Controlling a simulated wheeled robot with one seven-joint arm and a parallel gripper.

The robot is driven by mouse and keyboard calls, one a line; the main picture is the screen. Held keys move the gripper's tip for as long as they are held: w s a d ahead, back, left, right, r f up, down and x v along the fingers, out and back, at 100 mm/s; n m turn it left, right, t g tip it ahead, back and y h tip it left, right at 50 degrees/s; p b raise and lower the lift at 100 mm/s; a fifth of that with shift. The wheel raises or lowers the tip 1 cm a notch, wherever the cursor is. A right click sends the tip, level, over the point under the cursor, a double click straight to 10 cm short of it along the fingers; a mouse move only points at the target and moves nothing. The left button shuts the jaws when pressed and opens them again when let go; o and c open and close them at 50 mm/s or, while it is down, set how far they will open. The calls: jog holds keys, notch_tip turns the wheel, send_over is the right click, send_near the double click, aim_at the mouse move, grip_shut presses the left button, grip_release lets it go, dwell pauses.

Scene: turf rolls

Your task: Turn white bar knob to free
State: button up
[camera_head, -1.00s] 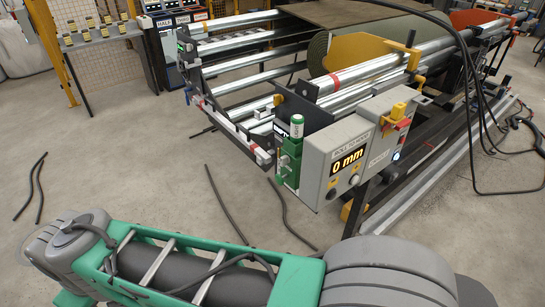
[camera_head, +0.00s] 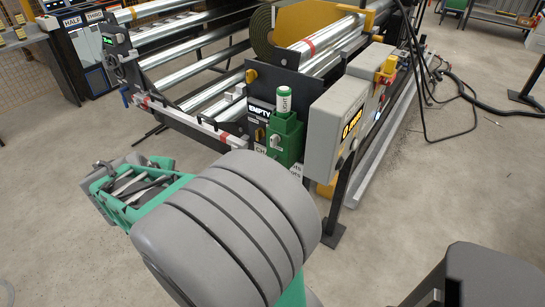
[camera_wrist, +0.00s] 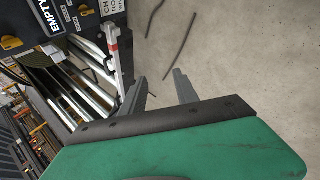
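I cannot pick out the white bar knob with certainty. A small pale knob (camera_head: 275,141) shows on the green box (camera_head: 286,135) at the machine's end in the head view.
A grey control box (camera_head: 336,120) with a lit display juts out right of the green box. A white rail with red marks (camera_head: 190,122) runs along the machine's front left. Dark strips (camera_wrist: 180,45) lie on the floor. Floor is open in front of the machine.

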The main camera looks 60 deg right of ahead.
jog(key=s+d+f+n+g+h+b, duration=0.1)
jog(key=d+f+h+b, duration=0.15)
jog(key=d, duration=0.35)
jog(key=s+d+f+n+g+h+b, duration=0.1)
jog(key=s+d+f+n, duration=0.1)
jog(key=d+f, duration=0.25)
jog(key=n+g+h+b, duration=0.4)
jog(key=n+h+b, duration=0.2)
jog(key=n+h, duration=0.25)
send_near(271, 140)
jog(key=d+y, duration=0.1)
jog(key=d, duration=0.1)
jog(key=shift+n, duration=0.45)
jog(key=d, duration=0.2)
jog(key=s+d+b, duration=0.1)
jog(key=d, duration=0.4)
jog(key=shift+s+r, duration=0.25)
jog(key=shift+r, duration=0.05)
jog(key=shift+d, duration=0.25)
jog(key=shift+c, duration=0.4)
grip_shut()
